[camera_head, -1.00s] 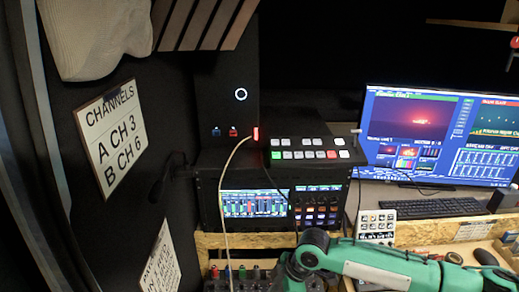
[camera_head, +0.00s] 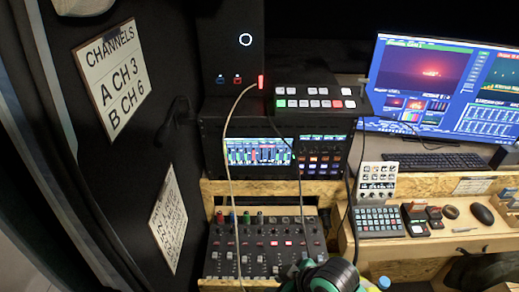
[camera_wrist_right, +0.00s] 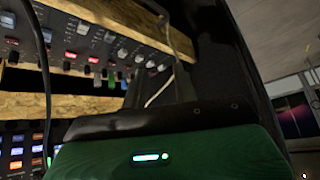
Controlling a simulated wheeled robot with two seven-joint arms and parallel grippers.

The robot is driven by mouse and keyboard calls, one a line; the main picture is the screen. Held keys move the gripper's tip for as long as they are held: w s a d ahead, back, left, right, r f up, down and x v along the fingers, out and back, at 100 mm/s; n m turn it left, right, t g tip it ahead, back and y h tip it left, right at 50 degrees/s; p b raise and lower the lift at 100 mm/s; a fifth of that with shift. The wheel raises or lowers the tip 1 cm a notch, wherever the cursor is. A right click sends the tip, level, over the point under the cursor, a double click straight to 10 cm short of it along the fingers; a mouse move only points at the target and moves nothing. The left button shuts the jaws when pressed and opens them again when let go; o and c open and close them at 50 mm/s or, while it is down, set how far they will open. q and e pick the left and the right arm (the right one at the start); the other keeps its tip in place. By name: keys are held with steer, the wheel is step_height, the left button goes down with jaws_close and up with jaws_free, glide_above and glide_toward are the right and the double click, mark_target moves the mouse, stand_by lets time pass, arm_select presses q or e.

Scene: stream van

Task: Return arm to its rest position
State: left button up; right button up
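A green and black piece of my arm (camera_head: 330,276) shows at the bottom edge of the head view, in front of the audio mixer (camera_head: 265,244). No fingertips show there. In the right wrist view, my green right-wrist housing (camera_wrist_right: 165,155) with a small lit strip fills the lower part, with a dark bar along its top edge. The mixer also shows tilted at the top left of the right wrist view (camera_wrist_right: 90,38). My left gripper is not in view.
A rack unit with a lit screen (camera_head: 258,152) and a button switcher (camera_head: 307,103) stand behind the mixer. A white cable (camera_head: 232,180) hangs across them. At right are a keypad (camera_head: 377,222), mouse (camera_head: 482,214), keyboard (camera_head: 436,161) and monitor (camera_head: 440,85). A dark wall with signs is at left.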

steer(key=s+d+f+m+h, duration=0.2)
steer(key=s+d+m+h, duration=0.15)
steer(key=s+d, duration=0.4)
steer(key=s+d+f+m+h, duration=0.3)
steer(key=s+d+m, duration=0.2)
steer(key=d, duration=0.6)
step_height(320, 180, down, 32)
steer(key=g, duration=0.2)
steer(key=s+d+f, duration=0.3)
steer(key=s+f, duration=1.4)
steer(key=s, duration=0.2)
steer(key=shift+d+f+n+g, duration=0.15)
steer(key=shift+f+n+g, duration=0.2)
steer(key=shift+g, duration=0.05)
steer(key=shift+s, duration=0.1)
